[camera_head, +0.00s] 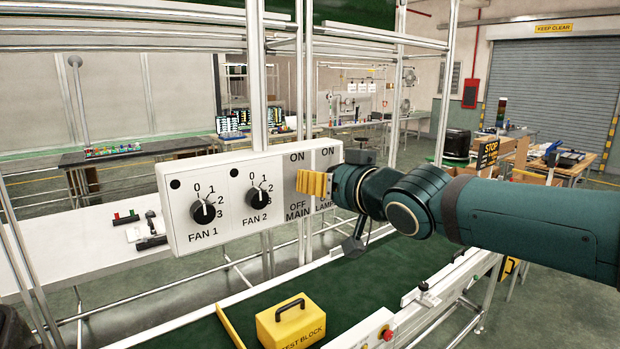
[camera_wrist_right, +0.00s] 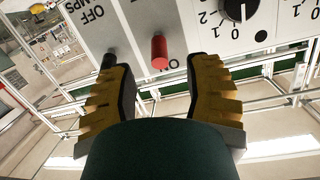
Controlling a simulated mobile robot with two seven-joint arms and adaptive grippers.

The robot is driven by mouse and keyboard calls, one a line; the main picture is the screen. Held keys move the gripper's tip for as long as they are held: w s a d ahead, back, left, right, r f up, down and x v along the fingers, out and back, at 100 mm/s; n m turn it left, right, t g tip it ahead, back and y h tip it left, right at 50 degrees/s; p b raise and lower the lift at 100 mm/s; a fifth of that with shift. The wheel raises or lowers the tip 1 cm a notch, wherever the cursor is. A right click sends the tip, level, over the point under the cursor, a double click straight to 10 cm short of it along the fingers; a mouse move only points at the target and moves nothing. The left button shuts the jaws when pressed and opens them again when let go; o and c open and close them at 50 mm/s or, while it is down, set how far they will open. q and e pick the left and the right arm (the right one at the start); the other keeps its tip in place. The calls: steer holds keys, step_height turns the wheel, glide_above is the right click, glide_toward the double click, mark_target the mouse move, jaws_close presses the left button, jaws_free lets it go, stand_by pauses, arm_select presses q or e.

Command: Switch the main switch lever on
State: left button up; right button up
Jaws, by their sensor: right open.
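The white switch panel (camera_head: 228,205) carries FAN 1 and FAN 2 knobs and the MAIN and LAMPS switches, labelled ON above and OFF below. My right gripper (camera_head: 312,184) is in front of the MAIN and LAMPS part and hides both levers in the head view. In the right wrist view, the red main switch lever (camera_wrist_right: 159,52) stands between the open yellow fingertips of my right gripper (camera_wrist_right: 158,72), with space on both sides. A black lever (camera_wrist_right: 109,59), on the LAMPS side, is outside the gap, close beside the left finger. My left gripper is not in view.
The FAN 1 knob (camera_head: 203,211) and FAN 2 knob (camera_head: 256,197) stick out left of the gripper. A yellow test block (camera_head: 291,322) sits on the green conveyor belt (camera_head: 370,285) below. Metal frame posts (camera_head: 304,90) rise around the panel.

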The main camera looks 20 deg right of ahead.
steer(key=f+v, duration=0.1)
steer(key=v, duration=0.5)
steer(key=shift+r, duration=0.45)
steer(key=w+a+f+g+b, duration=0.1)
steer(key=w+a+f+g, duration=0.15)
steer(key=f, duration=0.95)
steer(key=w+a+f+g+b, duration=0.1)
steer(key=a+f+g+b, duration=0.15)
steer(key=f, duration=0.95)
steer(key=w+a+f+g+b, duration=0.1)
steer(key=a+f+g, duration=0.15)
steer(key=f, duration=0.95)
steer(key=s+f+m+g+b, duration=0.1)
steer(key=s+f, duration=0.4)
steer(key=f, duration=0.5)
steer(key=s+a+f+m+g+b, duration=0.1)
steer(key=s+f+g, duration=0.2)
steer(key=s+f, duration=0.3)
steer(key=s+a+f+m+g+b, duration=0.1)
steer(key=s+f, duration=0.5)
steer(key=f, duration=0.9)
steer(key=shift+a+f+g+h, duration=0.25)
steer(key=shift+f+g+h, duration=0.05)
steer(key=shift+g+h, duration=0.15)
